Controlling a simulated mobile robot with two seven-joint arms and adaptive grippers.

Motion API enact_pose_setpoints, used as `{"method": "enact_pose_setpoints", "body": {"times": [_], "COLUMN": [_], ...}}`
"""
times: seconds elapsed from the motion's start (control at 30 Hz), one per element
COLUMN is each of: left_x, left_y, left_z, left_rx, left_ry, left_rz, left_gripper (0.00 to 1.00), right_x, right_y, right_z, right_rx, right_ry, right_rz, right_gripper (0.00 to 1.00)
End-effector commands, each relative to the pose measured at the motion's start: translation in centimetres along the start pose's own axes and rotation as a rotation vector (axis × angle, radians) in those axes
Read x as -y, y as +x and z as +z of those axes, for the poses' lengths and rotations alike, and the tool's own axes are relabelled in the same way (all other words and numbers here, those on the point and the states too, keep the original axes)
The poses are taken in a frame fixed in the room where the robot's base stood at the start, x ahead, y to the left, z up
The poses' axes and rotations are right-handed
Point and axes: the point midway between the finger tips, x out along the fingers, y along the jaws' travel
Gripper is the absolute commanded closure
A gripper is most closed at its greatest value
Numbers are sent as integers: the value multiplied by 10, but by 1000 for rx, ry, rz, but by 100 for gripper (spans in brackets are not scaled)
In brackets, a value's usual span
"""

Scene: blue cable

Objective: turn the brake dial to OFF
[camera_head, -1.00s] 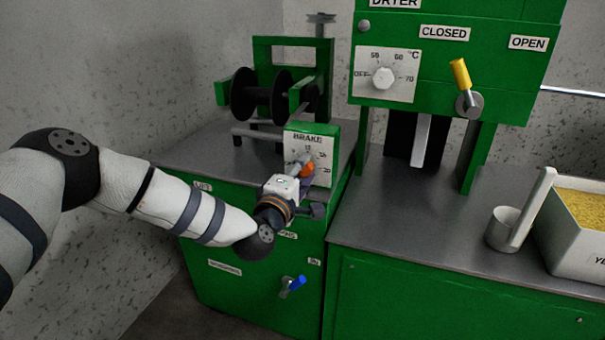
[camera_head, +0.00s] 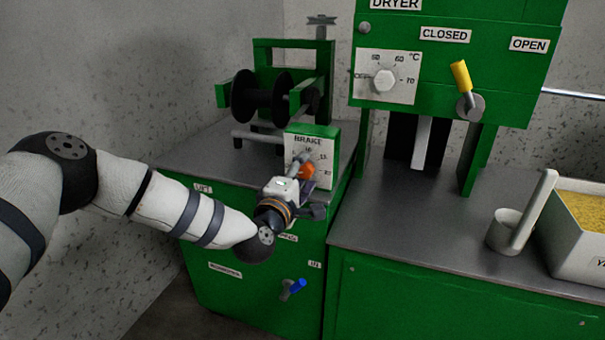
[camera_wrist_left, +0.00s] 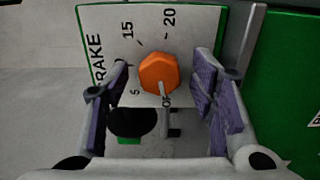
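The orange brake dial (camera_head: 307,171) sits on the white BRAKE plate (camera_head: 297,151) of the green brake box. In the left wrist view the dial (camera_wrist_left: 158,73) is an orange knob. Its thin pale pointer is directed down in the picture, at the partly hidden OFF mark (camera_wrist_left: 167,101), beside the 5. My left gripper (camera_wrist_left: 162,66) is open, with one purple-padded finger on each side of the dial and a visible gap to it. In the head view my left gripper (camera_head: 302,176) is at the dial and covers part of it. My right gripper is not in view.
A black spool (camera_head: 262,95) stands on the bench behind the brake box. The dryer, with its white temperature dial (camera_head: 383,80) and yellow lever (camera_head: 461,76), is to the right. A blue-handled valve (camera_head: 293,288) is below. The bench (camera_head: 420,215) is clear in front of the dryer.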

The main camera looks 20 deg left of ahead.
Motion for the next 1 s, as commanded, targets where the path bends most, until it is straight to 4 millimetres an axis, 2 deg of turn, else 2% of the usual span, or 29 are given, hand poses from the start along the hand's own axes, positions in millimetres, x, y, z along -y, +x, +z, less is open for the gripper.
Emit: {"method": "enact_pose_setpoints", "body": {"times": [0.17, 0.4, 0.6, 0.73, 1.0], "left_x": [0, 0, 0, 0, 0], "left_y": [-11, -74, -112, -120, -120], "left_z": [0, 0, 0, 0, 0], "left_rx": [2, 1, 0, -1, -1], "left_ry": [-1, -2, 0, -1, 0], "left_rz": [-2, -3, -2, 0, 0], "left_gripper": [49, 49, 49, 49, 49], "right_x": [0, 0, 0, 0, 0], "right_y": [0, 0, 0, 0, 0], "right_z": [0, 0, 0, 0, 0], "right_rx": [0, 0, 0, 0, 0], "right_ry": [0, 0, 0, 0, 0], "right_rz": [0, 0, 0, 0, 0], "right_gripper": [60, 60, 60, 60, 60]}}
